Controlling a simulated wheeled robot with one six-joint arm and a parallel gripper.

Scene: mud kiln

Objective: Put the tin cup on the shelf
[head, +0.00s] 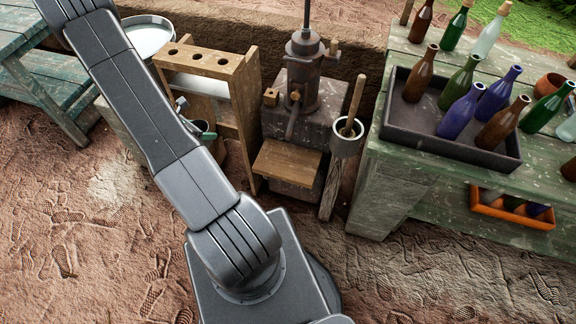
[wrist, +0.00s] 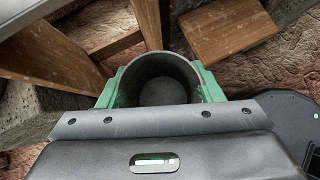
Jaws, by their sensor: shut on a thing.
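The tin cup (wrist: 163,92) is a grey, round, open-topped vessel and looks empty inside. My gripper (wrist: 160,84) is shut on it, with a green finger on each side of its wall. In the head view the gripper is mostly hidden behind my arm, and a small part of the cup (head: 201,126) shows beside the wooden rack. The wooden rack (head: 245,90) has a top board with several round holes and a pale shelf board (head: 205,86) below it. In the wrist view its posts (wrist: 147,22) stand just beyond the cup.
A low wooden board (head: 287,163) juts from a block bearing a metal press (head: 305,80); it also shows in the wrist view (wrist: 226,30). A grey pot with a stick (head: 346,138) stands on a post. A green table (head: 375,195) holds a tray (head: 455,147) of bottles.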

